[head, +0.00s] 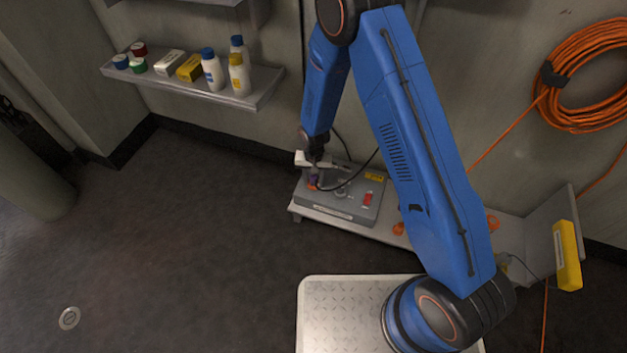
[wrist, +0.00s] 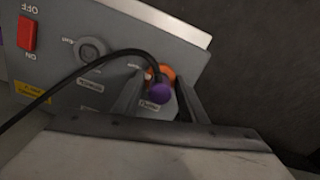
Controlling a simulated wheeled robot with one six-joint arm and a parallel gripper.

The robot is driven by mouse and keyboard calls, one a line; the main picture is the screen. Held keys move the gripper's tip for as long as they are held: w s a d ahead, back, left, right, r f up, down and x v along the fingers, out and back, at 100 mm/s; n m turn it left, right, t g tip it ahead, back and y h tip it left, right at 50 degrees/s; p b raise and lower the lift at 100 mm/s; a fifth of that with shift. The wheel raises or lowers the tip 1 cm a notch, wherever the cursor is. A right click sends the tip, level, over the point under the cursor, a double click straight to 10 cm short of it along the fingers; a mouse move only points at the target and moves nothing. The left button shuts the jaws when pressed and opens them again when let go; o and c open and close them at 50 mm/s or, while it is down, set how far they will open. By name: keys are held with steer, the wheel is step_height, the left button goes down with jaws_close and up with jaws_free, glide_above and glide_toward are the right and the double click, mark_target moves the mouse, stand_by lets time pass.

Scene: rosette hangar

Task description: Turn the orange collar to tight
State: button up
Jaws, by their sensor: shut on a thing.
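The orange collar (wrist: 165,72) sits at the base of a purple plug (wrist: 159,92) on a grey box (wrist: 120,35) in the wrist view. A black cable runs from it across the box. My gripper (wrist: 160,82) has one finger on each side of the collar and is shut on it. In the head view my gripper (head: 314,174) points down at the left end of the grey box (head: 335,200). Only a speck of orange collar (head: 312,187) shows there. Small labels near the collar are too blurred to read, so its setting cannot be told.
The box has a red OFF/ON switch (wrist: 27,34) and an empty-looking round socket (wrist: 90,50). It stands on a low grey bench (head: 300,211) against the wall. A shelf (head: 250,100) with bottles hangs at upper left. An orange cable coil (head: 565,105) hangs at right. The left floor is clear.

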steer(key=shift+m, duration=0.4)
steer(key=o, duration=1.1)
steer(key=shift+c, duration=0.2)
step_height(320, 180, up, 17)
steer(key=shift+r, duration=0.2)
